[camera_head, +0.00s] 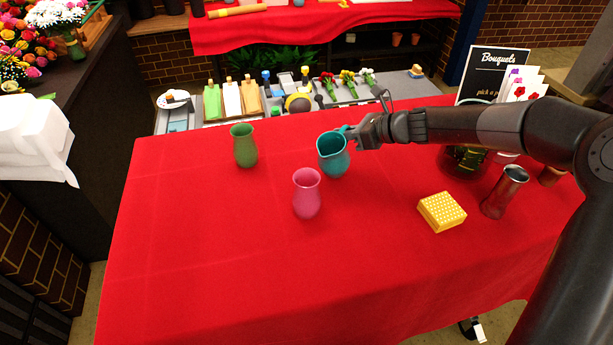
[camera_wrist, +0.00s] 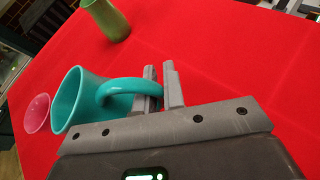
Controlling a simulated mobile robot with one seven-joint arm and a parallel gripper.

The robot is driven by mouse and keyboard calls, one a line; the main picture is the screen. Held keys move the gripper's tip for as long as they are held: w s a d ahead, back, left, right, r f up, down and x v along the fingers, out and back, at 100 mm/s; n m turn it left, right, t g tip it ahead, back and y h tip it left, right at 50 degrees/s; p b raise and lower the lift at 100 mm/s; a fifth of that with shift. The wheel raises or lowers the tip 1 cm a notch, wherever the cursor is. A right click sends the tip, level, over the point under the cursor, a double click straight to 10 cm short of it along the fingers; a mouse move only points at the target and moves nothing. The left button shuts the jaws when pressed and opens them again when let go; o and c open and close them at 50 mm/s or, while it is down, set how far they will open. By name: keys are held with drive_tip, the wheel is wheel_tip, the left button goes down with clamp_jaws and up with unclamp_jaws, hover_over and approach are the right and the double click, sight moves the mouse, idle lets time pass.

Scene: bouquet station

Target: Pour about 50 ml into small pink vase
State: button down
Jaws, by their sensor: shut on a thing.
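The small pink vase (camera_head: 307,194) stands upright on the red-covered table in the head view. Its round pink mouth also shows at the left edge of the wrist view (camera_wrist: 37,113). A teal pitcher (camera_head: 333,157) is just behind it and to its right, with its mouth tilted a little toward the camera. My gripper (camera_head: 353,133) is shut on the handle of the teal pitcher, on the pitcher's right side. In the wrist view the fingers (camera_wrist: 160,88) close around the handle of the pitcher (camera_wrist: 78,96). Any water inside the pitcher or vase cannot be seen.
A green vase (camera_head: 244,146) stands to the left of the pitcher. A black Bouquets sign (camera_head: 494,72) stands behind my arm. The table's front left is clear.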

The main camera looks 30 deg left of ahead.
sight(335, 142)
drive_tip(key=shift+s+r+t, duration=0.25)
drive_tip(key=shift+r+t, duration=0.05)
drive_tip(key=s+r+n, duration=0.1)
drive_tip(key=s+r+n+t, duration=0.1)
drive_tip(key=r, duration=0.1)
drive_tip(key=s+r+t, duration=0.1)
drive_tip(key=r, duration=0.1)
drive_tip(key=shift+r+n+p, duration=0.2)
drive_tip(key=shift+n+p, duration=0.15)
drive_tip(key=shift+n, duration=0.05)
drive_tip(key=shift+s+a+r+n+t+p, duration=0.1)
drive_tip(key=shift+s+r+n+t+p, duration=0.2)
drive_tip(key=shift+r, duration=0.35)
drive_tip(key=shift+s+d+r+n+t+p, duration=0.15)
drive_tip(key=shift+s+r+n+t, duration=0.2)
drive_tip(key=shift+r+n, duration=0.25)
drive_tip(key=shift+s+a+r+n+t+p, duration=0.2)
drive_tip(key=shift+s+r+n+t, duration=0.15)
drive_tip(key=shift+r, duration=0.35)
drive_tip(key=shift+s+r+n+t, duration=0.3)
drive_tip(key=shift+r+t, duration=0.1)
drive_tip(key=shift+r, duration=0.2)
drive_tip(key=shift+s+r, duration=0.2)
drive_tip(key=shift+r, duration=0.2)
drive_tip(key=shift+s+r+n+t+b, duration=0.3)
drive_tip(key=shift+r+n+t+b, duration=0.15)
drive_tip(key=shift+r+b, duration=0.2)
drive_tip(key=shift+s+f+b, duration=0.1)
drive_tip(key=shift+s+b, duration=0.15)
drive_tip(key=shift+b, duration=0.35)
